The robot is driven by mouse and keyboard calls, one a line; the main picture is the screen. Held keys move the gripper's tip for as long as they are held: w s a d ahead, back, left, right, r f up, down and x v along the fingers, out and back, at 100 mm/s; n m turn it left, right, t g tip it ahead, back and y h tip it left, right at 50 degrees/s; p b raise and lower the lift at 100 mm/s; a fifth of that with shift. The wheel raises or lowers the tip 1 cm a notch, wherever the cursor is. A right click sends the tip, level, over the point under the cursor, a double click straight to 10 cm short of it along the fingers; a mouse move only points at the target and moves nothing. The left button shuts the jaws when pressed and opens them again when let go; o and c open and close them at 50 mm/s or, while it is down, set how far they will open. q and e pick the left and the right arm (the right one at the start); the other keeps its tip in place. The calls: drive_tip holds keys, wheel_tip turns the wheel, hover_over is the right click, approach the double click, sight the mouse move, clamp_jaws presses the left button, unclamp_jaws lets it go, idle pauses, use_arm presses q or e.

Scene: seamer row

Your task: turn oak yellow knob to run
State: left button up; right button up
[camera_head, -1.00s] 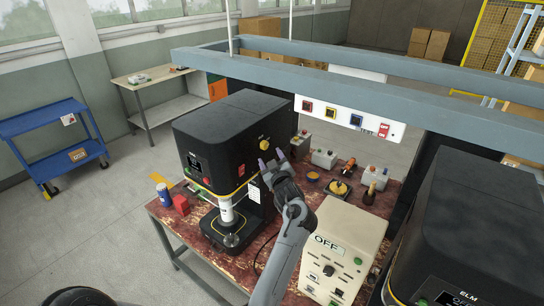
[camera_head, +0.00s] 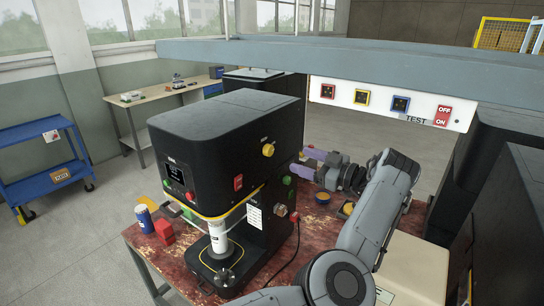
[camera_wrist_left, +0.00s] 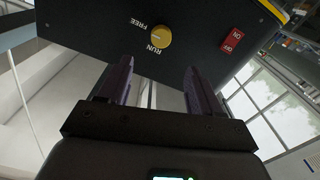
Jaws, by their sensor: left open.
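The yellow knob (camera_head: 268,150) is on the side wall of a black seamer (camera_head: 225,120); the machine's name is too small to read. In the left wrist view the knob (camera_wrist_left: 160,37) sits beside the printed words RUN and FREE; I cannot tell its pointer direction for sure. My left gripper (camera_head: 303,162) is open, with its purple fingers pointing at that side wall, right of and slightly below the knob. In the left wrist view the knob lies ahead, roughly between the open fingers (camera_wrist_left: 158,72) and apart from them. My right gripper is not in view.
A red switch (camera_wrist_left: 229,41) marked ON is on the same wall. A grey beam (camera_head: 350,58) crosses above, with a white switch panel (camera_head: 385,100) under it.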

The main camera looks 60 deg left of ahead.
sight(271, 150)
use_arm(q)
drive_tip(key=p+x, duration=0.2)
drive_tip(key=x, duration=0.8)
drive_tip(key=shift+s+a, duration=0.2)
drive_tip(key=shift+a, duration=0.1)
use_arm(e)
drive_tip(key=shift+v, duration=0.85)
use_arm(q)
drive_tip(key=shift+f, duration=0.1)
drive_tip(key=shift+c, duration=0.3)
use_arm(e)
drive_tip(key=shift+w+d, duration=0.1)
use_arm(q)
drive_tip(key=c, duration=1)
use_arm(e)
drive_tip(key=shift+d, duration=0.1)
